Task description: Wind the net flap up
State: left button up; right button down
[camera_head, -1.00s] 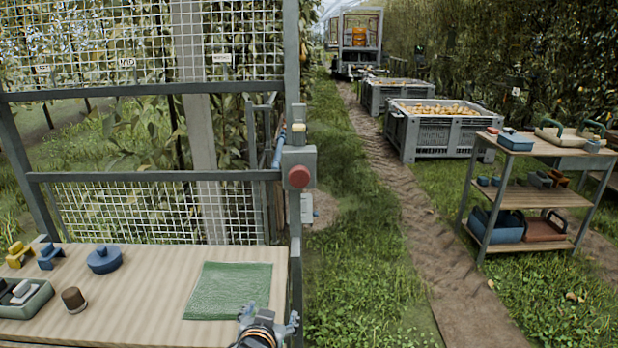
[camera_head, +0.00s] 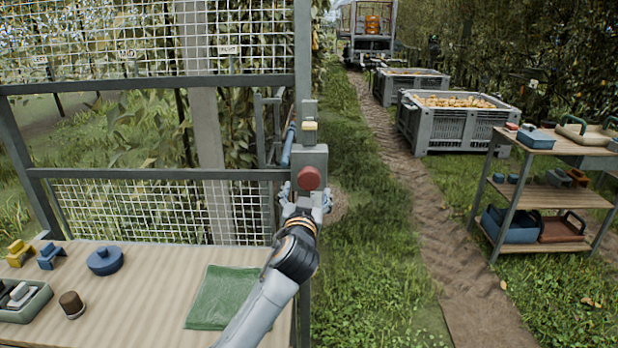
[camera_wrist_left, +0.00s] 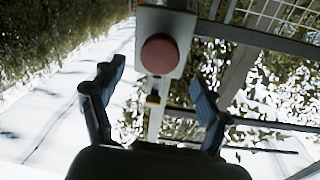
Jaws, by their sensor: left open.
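A grey box with a round red button (camera_head: 309,178) is fixed to the upright post at the end of the mesh frame. A small yellowish part (camera_head: 310,126) sits on the post above it. My left gripper (camera_head: 306,195) is open just below the button in the head view, with nothing seen in its jaws. In the left wrist view the red button (camera_wrist_left: 160,54) shows between the spread fingers (camera_wrist_left: 157,75); contact cannot be told. White mesh (camera_head: 160,210) fills the frame; which part is the flap cannot be told. My right gripper is out of view.
A wooden table (camera_head: 130,290) holds a green cloth (camera_head: 222,298), a blue lidded pot (camera_head: 105,260) and small items. A shelf cart (camera_head: 545,195) stands at right. Pear bins (camera_head: 455,125) stand along the dirt path. Grass right of the post is clear.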

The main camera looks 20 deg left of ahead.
aim_at(308, 181)
pick_arm(q)
jog(key=x, duration=0.5)
jog(key=shift+w+p, duration=0.3)
jog(key=shift+w+a, duration=0.2)
jog(key=shift+w, duration=0.5)
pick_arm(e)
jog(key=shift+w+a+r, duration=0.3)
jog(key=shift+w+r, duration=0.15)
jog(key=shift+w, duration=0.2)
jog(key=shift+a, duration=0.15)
pick_arm(q)
jog(key=c, duration=1.2)
jog(key=shift+o, duration=0.2)
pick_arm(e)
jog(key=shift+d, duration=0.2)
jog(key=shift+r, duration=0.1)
